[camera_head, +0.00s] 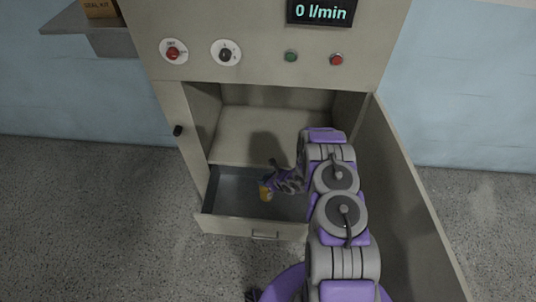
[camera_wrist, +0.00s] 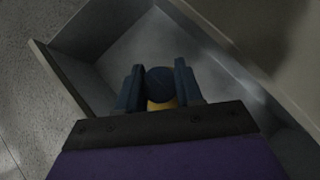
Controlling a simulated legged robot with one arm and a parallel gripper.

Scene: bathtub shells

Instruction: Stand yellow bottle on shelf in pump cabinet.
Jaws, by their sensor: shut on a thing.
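The yellow bottle (camera_head: 265,191) shows in the head view above or inside the open drawer, at my gripper (camera_head: 270,186). In the wrist view my gripper (camera_wrist: 160,88) is shut on the yellow bottle (camera_wrist: 160,104), with one dark finger on each side of its dark blue cap. The bottle's lower part is hidden in the wrist view. The pump cabinet (camera_head: 270,75) stands open, and its shelf (camera_head: 255,135) is a bare flat surface above and behind the drawer. I cannot tell whether the bottle touches the drawer floor.
The grey drawer (camera_head: 230,222) is pulled out below the shelf, with raised walls around the bottle. The cabinet door (camera_head: 405,190) is swung open on the right, close to my arm. A side ledge (camera_head: 75,30) holds a seal kit box (camera_head: 100,8). The floor at left is clear.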

